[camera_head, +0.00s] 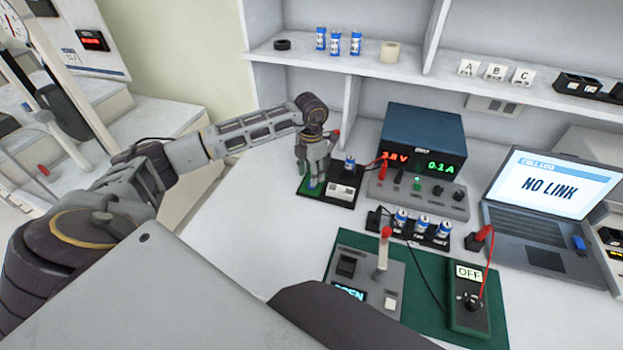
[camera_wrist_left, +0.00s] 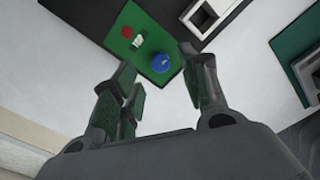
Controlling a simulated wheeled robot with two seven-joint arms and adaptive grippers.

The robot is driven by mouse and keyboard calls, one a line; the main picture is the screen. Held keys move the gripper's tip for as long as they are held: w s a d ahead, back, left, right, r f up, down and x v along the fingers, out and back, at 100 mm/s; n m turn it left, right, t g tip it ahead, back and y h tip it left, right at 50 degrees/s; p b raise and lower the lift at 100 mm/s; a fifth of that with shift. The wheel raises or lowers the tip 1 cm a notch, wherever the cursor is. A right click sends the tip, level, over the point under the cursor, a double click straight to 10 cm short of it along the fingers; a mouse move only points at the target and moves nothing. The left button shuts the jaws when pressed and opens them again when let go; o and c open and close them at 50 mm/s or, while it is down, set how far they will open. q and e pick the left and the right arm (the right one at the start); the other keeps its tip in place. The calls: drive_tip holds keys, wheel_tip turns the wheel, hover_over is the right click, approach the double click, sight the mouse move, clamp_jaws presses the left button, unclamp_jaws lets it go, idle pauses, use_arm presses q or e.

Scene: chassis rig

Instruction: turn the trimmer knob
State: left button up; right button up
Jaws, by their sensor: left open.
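In the left wrist view, a small green board (camera_wrist_left: 118,42) carries a round blue knob (camera_wrist_left: 161,62), which looks like the trimmer knob. A red round part (camera_wrist_left: 127,32) and a small pale part (camera_wrist_left: 138,41) sit beside it. My left gripper (camera_wrist_left: 156,60) is open and empty, with the blue knob showing between its fingertips; I cannot tell the height gap. In the head view my left gripper (camera_head: 313,172) points down over the green board (camera_head: 304,188) and hides most of it, including the knob. My right gripper is not in view.
A black base (camera_head: 345,203) with a white block (camera_head: 342,191) and a blue cell (camera_head: 349,163) adjoins the board. The power supply (camera_head: 423,140) stands close right. A lever panel (camera_head: 362,280), a meter marked OFF (camera_head: 468,300) and a laptop (camera_head: 540,190) lie further right.

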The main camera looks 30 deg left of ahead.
use_arm(q)
wheel_tip(320, 180, up, 8)
idle(0.5)
drive_tip(key=shift+a+f, duration=0.1)
drive_tip(key=shift+f, duration=0.05)
idle(0.3)
